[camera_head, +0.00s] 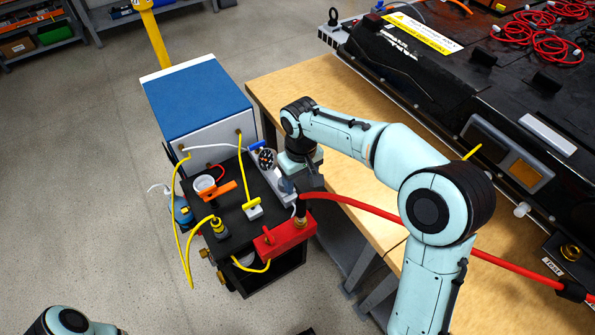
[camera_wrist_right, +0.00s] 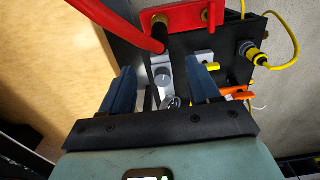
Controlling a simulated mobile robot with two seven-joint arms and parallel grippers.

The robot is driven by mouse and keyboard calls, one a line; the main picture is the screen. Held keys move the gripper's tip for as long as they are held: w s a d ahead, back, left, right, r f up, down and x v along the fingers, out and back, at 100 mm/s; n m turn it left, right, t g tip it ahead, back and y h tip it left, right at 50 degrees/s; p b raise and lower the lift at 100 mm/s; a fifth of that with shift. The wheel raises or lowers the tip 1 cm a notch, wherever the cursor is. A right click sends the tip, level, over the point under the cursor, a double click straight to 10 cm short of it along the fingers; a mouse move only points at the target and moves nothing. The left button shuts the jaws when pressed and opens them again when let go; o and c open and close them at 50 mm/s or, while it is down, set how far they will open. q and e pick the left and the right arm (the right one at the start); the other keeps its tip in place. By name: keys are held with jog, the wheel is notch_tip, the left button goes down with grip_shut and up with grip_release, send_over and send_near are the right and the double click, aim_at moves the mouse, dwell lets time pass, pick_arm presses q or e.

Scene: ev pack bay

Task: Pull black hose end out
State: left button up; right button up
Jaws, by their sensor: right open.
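The black hose end (camera_head: 301,209) stands upright at the brass fitting of the red block (camera_head: 270,240), and the red hose (camera_head: 365,206) runs from it to the right. In the right wrist view the black hose end (camera_wrist_right: 159,32) shows beyond the fingertips, beside the red block (camera_wrist_right: 195,14). My right gripper (camera_head: 309,182) is just behind the hose end in the head view. In the right wrist view my right gripper (camera_wrist_right: 162,78) has its two blue fingers apart, with nothing held between them. My left gripper is out of view.
A wooden bench (camera_head: 340,135) with a large black pack (camera_head: 420,85) stands to the right. The floor at left is clear.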

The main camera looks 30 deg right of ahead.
aim_at(301, 198)
notch_tip(301, 198, down, 12)
jog(key=shift+s+r+b, duration=0.15)
jog(key=shift+r+b, duration=0.1)
jog(key=shift+b, duration=0.3)
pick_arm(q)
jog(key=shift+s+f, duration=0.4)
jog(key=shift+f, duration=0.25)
pick_arm(e)
grip_shut()
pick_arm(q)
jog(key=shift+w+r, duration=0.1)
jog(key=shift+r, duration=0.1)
pick_arm(e)
jog(key=shift+r, duration=0.35)
pick_arm(q)
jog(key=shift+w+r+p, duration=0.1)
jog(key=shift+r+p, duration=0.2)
jog(key=shift+p, duration=0.2)
pick_arm(e)
jog(key=shift+r, duration=0.4)
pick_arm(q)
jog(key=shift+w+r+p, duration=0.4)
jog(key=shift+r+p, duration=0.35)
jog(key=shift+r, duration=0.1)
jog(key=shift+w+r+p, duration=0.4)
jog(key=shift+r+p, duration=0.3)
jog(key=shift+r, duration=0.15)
pick_arm(e)
jog(key=shift+r, duration=2.4)
